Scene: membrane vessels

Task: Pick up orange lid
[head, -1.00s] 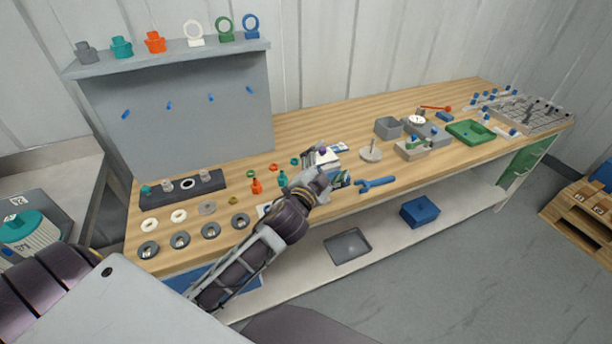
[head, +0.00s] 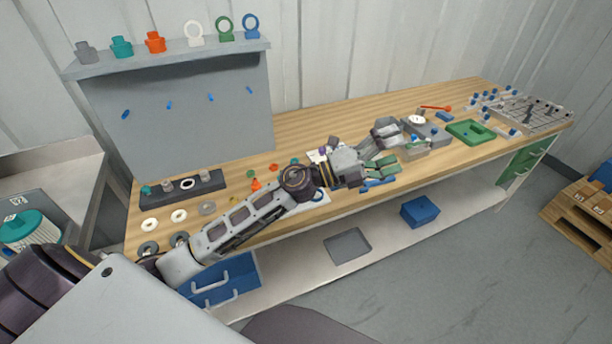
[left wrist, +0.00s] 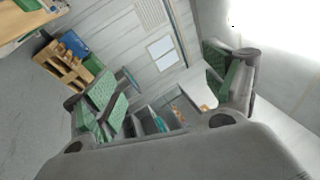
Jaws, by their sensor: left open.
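Several small orange parts show in the head view, and I cannot tell for certain which is the lid. A stepped orange cap (head: 155,42) stands on the raised shelf, between a teal cap and a white ring. A small orange piece (head: 256,184) on the bench is partly hidden behind my left arm, and a small orange ring (head: 273,168) lies near it. My left gripper (head: 396,146) is open over the middle of the bench, well to the right of these parts. In the left wrist view its green-padded fingers (left wrist: 168,88) are spread with nothing held between them. My right gripper is not in view.
A grey block (head: 427,133) and a green tray (head: 470,132) lie right of my left gripper. A wire rack (head: 530,112) stands at the bench's far end. A dark holder (head: 180,188) and several rings lie at left.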

